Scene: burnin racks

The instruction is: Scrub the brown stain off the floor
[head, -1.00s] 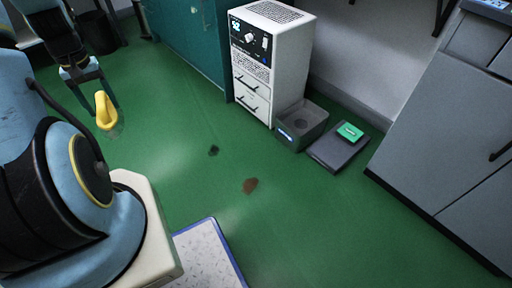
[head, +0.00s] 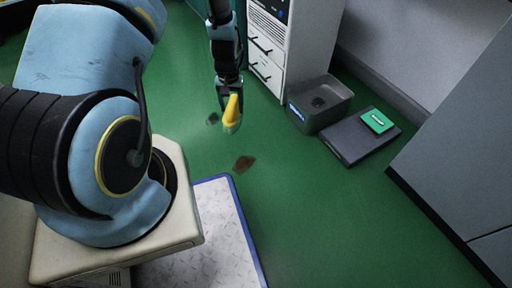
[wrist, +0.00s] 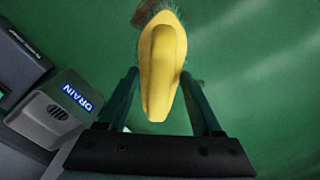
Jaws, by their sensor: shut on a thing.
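The brown stain (head: 244,163) is a small patch on the green floor in the head view, just beyond the blue-edged plate. A darker, blackish-green spot (head: 212,119) lies farther back to its left. My gripper (head: 229,92) is shut on a yellow-handled scrub brush (head: 232,110), which hangs from it at a tilt. In the head view the brush tip shows above and a little left of the brown stain; I cannot tell its height over the floor. The brush (wrist: 162,65) fills the middle of the wrist view, with bristles partly hidden behind its far end.
A grey basin (head: 336,118) marked DRAIN (wrist: 76,97) stands right of the brush. Beside it is a dark flat pad (head: 345,150) with a green block (head: 377,121). A white drawer cabinet (head: 268,62) stands behind. Open green floor lies right of the stain.

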